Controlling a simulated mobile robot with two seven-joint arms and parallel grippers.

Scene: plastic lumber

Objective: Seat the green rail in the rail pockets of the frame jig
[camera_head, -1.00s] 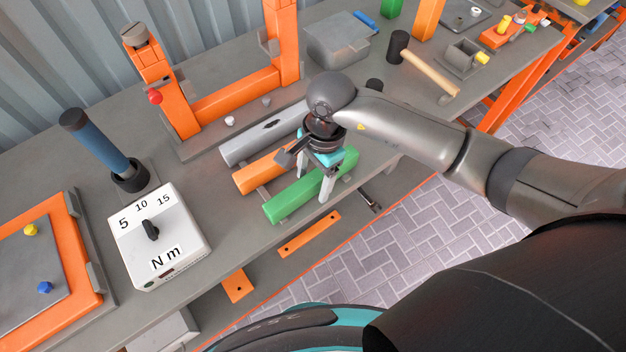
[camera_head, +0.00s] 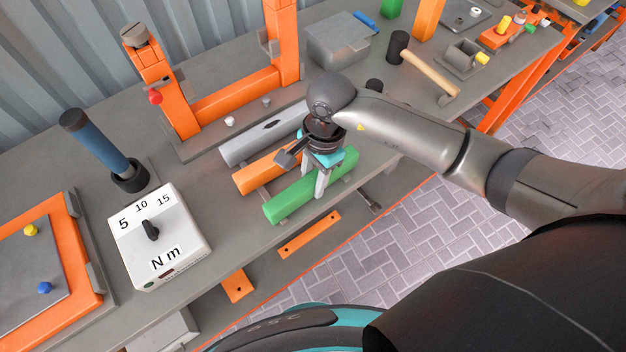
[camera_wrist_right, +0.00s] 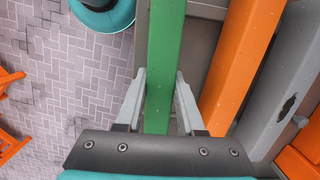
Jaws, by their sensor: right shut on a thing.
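The green rail (camera_head: 290,199) lies along the front edge of the bench, nearest of the three parallel rails. My right gripper (camera_head: 321,185) reaches down over it, with one finger on each side, shut on the rail. In the right wrist view the green rail (camera_wrist_right: 164,70) runs lengthwise between the two fingers of the right gripper (camera_wrist_right: 158,88). The frame jig (camera_head: 235,97) is an orange upright frame on a grey base at the back of the bench. Its pockets are not clearly made out. My left gripper is not in view.
An orange rail (camera_head: 258,176) and a grey rail (camera_head: 262,137) lie behind the green one. A white torque box (camera_head: 160,240) stands at the left, a mallet (camera_head: 425,62) at the back right.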

